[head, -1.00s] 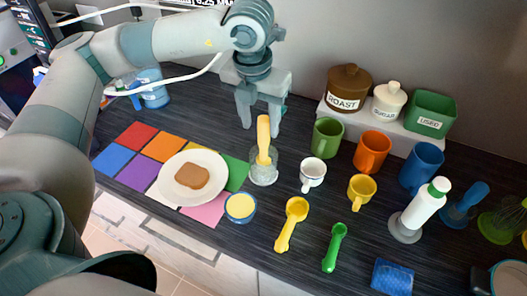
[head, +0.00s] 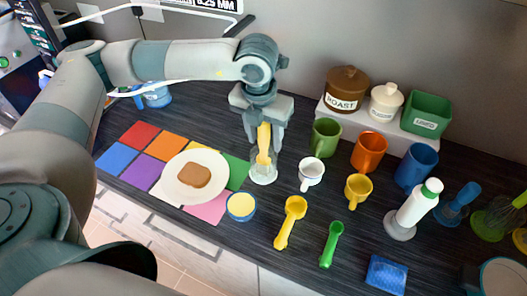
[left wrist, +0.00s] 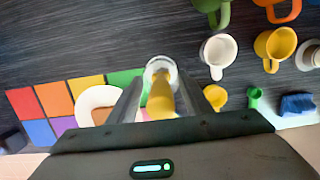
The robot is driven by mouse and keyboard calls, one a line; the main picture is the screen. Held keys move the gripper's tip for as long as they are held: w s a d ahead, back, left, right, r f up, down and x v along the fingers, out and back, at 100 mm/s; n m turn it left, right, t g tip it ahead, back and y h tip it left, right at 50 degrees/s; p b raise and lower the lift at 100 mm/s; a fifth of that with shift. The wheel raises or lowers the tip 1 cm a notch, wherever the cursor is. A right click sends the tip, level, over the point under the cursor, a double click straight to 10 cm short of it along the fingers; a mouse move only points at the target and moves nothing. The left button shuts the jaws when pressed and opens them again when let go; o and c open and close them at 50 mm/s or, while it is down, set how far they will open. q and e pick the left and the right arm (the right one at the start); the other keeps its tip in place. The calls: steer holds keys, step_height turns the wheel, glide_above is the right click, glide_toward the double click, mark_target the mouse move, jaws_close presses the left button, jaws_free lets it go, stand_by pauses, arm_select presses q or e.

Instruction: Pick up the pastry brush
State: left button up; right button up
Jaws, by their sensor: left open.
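The pastry brush, seen as a yellow upright handle (head: 264,146), stands in a clear glass holder (head: 263,174); its lower end is hard to make out. My left gripper (head: 264,140) is open, pointing down, with a finger on either side of the handle. In the left wrist view the yellow handle (left wrist: 160,98) lies between the two fingers of the left gripper (left wrist: 160,90), with the holder (left wrist: 160,66) just beyond. I cannot tell whether a finger touches the handle. My right gripper is not in view.
A white plate (head: 176,194) with bread sits on colored squares to the left. A blue cup (head: 241,206) stands in front. A white mug (head: 311,172), a green mug (head: 325,138) and yellow (head: 290,222) and green (head: 331,245) scoops are close on the right.

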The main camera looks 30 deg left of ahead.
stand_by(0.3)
arm_select(q)
jaws_close()
steer(key=shift+r, duration=0.1)
steer(key=shift+r+b, duration=0.35)
steer(key=shift+r, duration=0.2)
step_height(320, 180, up, 8)
steer(key=b, duration=0.2)
steer(key=shift+f+b, duration=0.25)
steer(key=shift+b, duration=0.1)
steer(key=shift+r, duration=0.6)
